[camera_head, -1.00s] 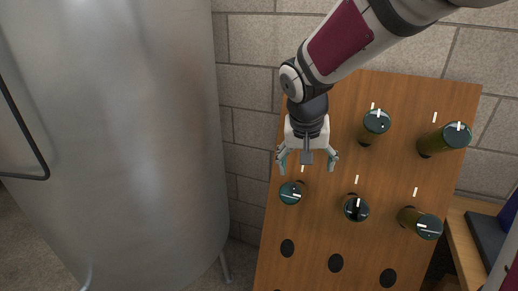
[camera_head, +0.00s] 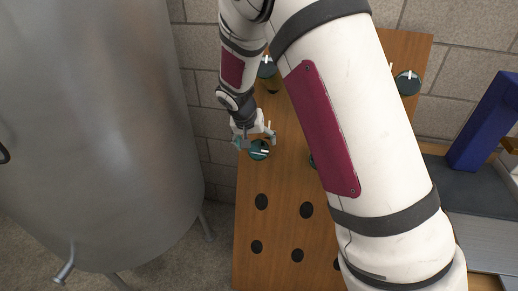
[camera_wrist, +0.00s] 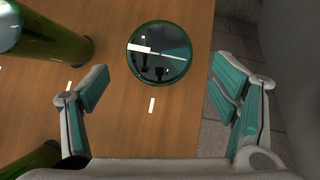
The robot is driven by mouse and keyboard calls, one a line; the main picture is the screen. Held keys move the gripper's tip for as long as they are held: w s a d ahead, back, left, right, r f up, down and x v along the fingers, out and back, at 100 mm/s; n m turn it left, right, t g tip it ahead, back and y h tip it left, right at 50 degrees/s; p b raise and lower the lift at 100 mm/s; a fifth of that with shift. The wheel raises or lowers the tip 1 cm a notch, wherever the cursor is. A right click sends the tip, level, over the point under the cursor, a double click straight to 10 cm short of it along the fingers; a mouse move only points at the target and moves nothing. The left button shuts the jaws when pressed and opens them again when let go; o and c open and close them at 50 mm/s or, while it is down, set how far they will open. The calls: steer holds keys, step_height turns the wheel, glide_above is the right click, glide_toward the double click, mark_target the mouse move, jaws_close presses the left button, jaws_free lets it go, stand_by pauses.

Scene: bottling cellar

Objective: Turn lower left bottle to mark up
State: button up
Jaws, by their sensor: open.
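The lower left bottle (camera_head: 259,149) sticks out of the wooden board, its round dark green base facing out. In the wrist view this bottle (camera_wrist: 160,60) has a white mark on the left side of its base, with a thin pale line across the rest. A short white board mark (camera_wrist: 152,105) shows just below it there. In the head view the bottle's mark is toward the right. My gripper (camera_head: 255,139) is open at the bottle. In the wrist view its fingers stand apart on either side of the base, with gaps and no visible contact.
The wooden board (camera_head: 278,225) has several empty holes below. Other bottles stick out nearby, one (camera_head: 408,83) at upper right and one (camera_wrist: 45,35) left in the wrist view. My arm hides part of the board. A steel tank (camera_head: 100,130) stands left; a bench (camera_head: 485,210) is right.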

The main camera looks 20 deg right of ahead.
mark_target(258, 147)
steer(key=x, duration=0.5)
steer(key=shift+w+d+f, duration=0.1)
steer(key=shift+d+f, duration=0.05)
steer(key=shift+f, duration=0.2)
steer(key=c, duration=1.2)
